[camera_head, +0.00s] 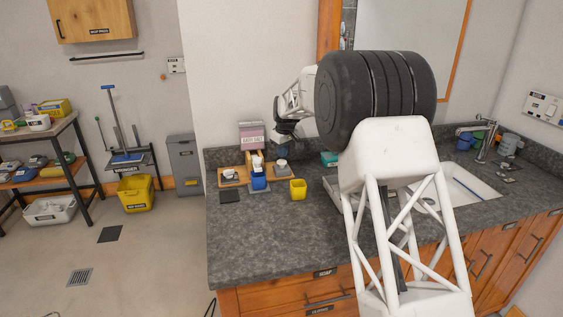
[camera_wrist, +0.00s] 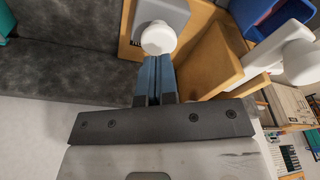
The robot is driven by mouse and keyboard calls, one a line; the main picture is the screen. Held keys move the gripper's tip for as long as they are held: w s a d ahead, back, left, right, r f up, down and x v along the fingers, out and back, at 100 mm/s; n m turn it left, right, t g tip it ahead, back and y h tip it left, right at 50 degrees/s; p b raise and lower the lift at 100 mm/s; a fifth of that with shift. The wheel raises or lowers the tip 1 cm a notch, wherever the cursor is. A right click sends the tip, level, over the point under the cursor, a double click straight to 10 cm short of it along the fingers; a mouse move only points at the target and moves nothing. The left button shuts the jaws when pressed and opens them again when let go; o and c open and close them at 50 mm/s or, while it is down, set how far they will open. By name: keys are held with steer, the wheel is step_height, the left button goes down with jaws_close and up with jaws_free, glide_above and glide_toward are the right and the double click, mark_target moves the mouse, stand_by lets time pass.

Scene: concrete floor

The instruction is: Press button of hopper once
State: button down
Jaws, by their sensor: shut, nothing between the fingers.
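The hopper (camera_head: 251,134) stands on the counter against the wall, with a pink-and-white sign reading BATH SALT. To its right a grey block with a white round button (camera_head: 282,162) sits on a wooden board. In the wrist view this white button (camera_wrist: 158,38) is just beyond my fingertips, on its grey block (camera_wrist: 178,14). My gripper (camera_wrist: 154,80) is shut and empty, its blue fingers side by side. In the head view my gripper (camera_head: 283,149) is just above the button. I cannot tell whether the fingertips touch it.
A blue container (camera_head: 258,182) stands in front of the hopper. Another grey block with a white top (camera_head: 230,174) is to its left. A yellow cup (camera_head: 298,189) and a teal box (camera_head: 329,159) are to the right. The front counter is clear.

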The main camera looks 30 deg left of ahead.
steer(key=shift+r, duration=0.1)
stand_by(0.5)
steer(key=shift+r, duration=2.4)
